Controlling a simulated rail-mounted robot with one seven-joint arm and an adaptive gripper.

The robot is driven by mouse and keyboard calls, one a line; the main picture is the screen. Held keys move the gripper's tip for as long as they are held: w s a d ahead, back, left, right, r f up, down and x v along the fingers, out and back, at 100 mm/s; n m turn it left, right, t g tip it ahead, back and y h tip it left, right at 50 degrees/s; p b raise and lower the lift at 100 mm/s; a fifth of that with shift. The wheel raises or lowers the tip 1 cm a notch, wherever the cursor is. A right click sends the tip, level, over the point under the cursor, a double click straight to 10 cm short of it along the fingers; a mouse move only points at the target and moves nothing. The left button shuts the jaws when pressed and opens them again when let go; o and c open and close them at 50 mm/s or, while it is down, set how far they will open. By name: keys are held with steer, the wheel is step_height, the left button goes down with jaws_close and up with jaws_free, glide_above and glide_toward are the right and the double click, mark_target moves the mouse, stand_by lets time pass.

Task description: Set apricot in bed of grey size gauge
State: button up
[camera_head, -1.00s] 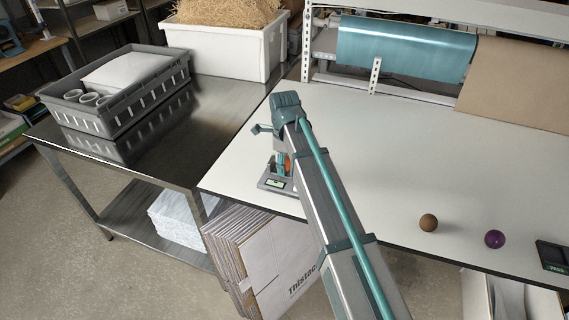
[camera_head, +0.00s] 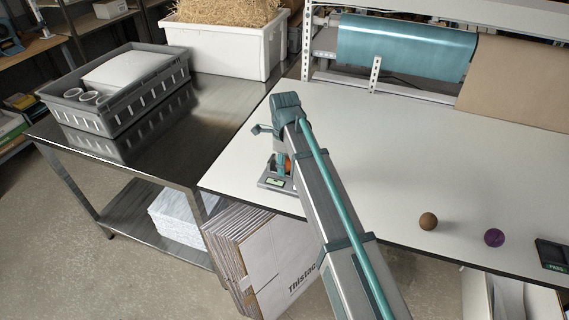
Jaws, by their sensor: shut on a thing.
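The grey size gauge (camera_head: 267,185) sits near the front left edge of the white table, with a small lit green display. My gripper (camera_head: 284,168) points down over the gauge, at its back part. It is shut on the apricot (camera_head: 289,163), of which only a small orange patch shows between the finger and my arm. My arm hides the right side of the gauge and most of its bed. I cannot tell whether the apricot touches the bed.
A brown ball (camera_head: 428,221) and a purple ball (camera_head: 494,237) lie on the white table (camera_head: 400,150) to the right. A dark device marked PASS (camera_head: 553,254) stands at the right edge. A steel table (camera_head: 205,110) with a grey crate (camera_head: 118,113) is at left.

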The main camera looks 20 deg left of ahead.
steer(key=shift+f, duration=0.1)
steer(key=o, duration=1.3)
steer(key=shift+c, duration=0.2)
steer(key=shift+r+p, duration=2.45)
steer(key=shift+r, duration=1.6)
